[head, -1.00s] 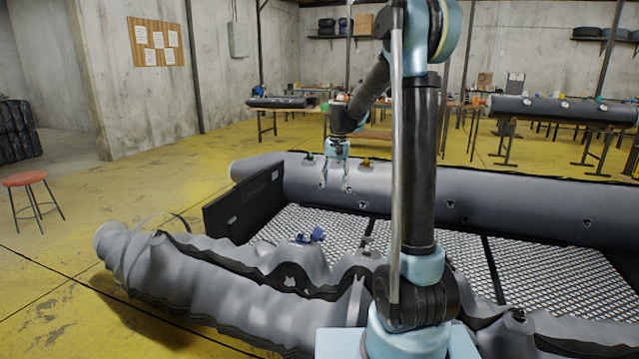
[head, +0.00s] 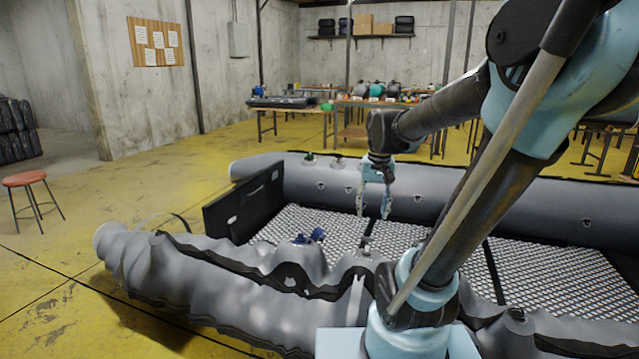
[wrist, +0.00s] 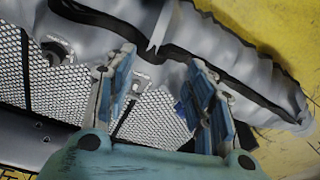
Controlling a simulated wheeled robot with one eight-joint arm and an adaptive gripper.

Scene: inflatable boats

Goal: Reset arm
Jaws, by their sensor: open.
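My gripper (head: 374,200) is open and empty, its fingers pointing down above the boat's patterned floor (head: 345,228). In the wrist view the two blue-lined fingers (wrist: 163,100) stand apart with nothing held between them. My arm leans to the right in the head view and bends back left to the gripper. The grey inflatable boat (head: 470,195) lies below, with a firm far tube and a wrinkled, sagging near tube (head: 220,285). A small blue object (head: 310,237) lies on the boat floor, left of the gripper.
A black transom board (head: 245,205) stands at the boat's left end. A red stool (head: 25,180) is at far left. Work tables (head: 290,104) with parts stand at the back. The yellow floor left of the boat is mostly clear.

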